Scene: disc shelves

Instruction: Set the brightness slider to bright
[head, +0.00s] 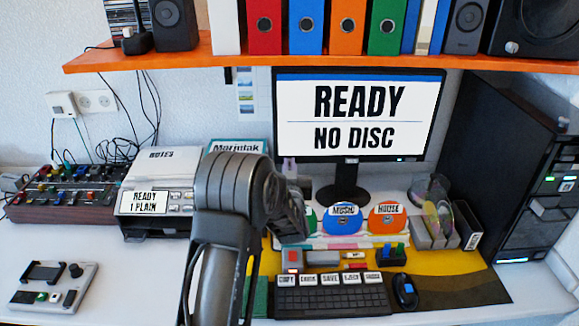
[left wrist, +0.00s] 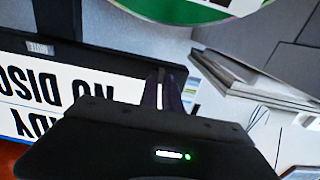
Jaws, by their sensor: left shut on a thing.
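I cannot make out the brightness slider in either view. The monitor (head: 358,112) reads READY, NO DISC; it shows upside down in the left wrist view (left wrist: 60,95). My left gripper (head: 290,212) is in front of the desk's middle, below and left of the monitor, its fingertips hidden by its own body. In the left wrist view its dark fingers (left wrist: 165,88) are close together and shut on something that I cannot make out. A green disc (left wrist: 195,8) is beyond the fingers there. My right gripper is not in view.
Blue (head: 342,222) and orange (head: 387,219) labelled discs stand behind a keyboard (head: 332,302). A mouse (head: 405,291) lies to its right. A printer (head: 158,188), a mixer (head: 72,196) and a small control panel (head: 54,286) are at the left. An orange shelf (head: 190,52) hangs above.

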